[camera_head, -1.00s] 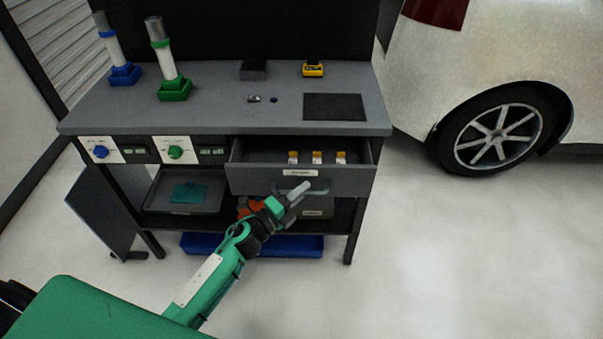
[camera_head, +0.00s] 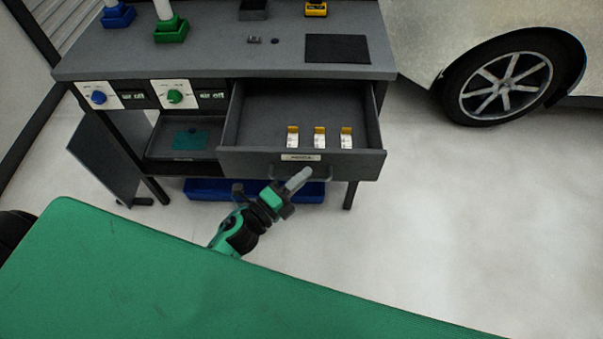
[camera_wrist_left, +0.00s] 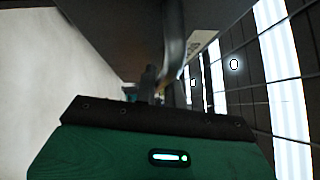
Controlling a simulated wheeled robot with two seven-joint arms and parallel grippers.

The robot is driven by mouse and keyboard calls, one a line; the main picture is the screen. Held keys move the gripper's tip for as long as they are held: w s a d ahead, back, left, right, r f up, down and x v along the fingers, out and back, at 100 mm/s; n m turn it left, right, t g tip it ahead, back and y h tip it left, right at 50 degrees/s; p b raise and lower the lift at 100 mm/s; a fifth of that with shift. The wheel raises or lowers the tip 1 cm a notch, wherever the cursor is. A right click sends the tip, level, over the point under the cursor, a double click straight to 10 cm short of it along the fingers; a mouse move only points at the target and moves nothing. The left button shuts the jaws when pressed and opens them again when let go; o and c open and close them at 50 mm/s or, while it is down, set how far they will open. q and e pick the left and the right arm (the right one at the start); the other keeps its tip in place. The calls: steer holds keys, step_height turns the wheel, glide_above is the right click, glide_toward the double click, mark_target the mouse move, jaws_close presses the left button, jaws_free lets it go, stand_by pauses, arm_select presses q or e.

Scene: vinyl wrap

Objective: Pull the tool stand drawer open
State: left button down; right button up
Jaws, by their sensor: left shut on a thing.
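The tool stand (camera_head: 200,60) is a dark grey bench with a worktop. Its drawer (camera_head: 232,162) stands well open towards me, with several small white-and-yellow items (camera_head: 319,137) inside. The drawer front carries a label and a handle (camera_head: 322,174) below it. My left gripper (camera_head: 298,180) is at the handle, shut on it. In the left wrist view the handle bar (camera_wrist_left: 172,40) runs up from the left gripper (camera_wrist_left: 150,88), and the exact contact is partly hidden. My right gripper is not in view.
Green and blue holders with tubes (camera_head: 171,28) stand at the worktop's back left. A tray (camera_head: 180,145) sits on the shelf left of the drawer, and a blue bin (camera_head: 215,190) lies below. A white car (camera_head: 440,30) stands at the right. The floor in front is clear.

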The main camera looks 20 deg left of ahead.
arm_select(q)
steer(key=c, duration=1.5)
jaws_free()
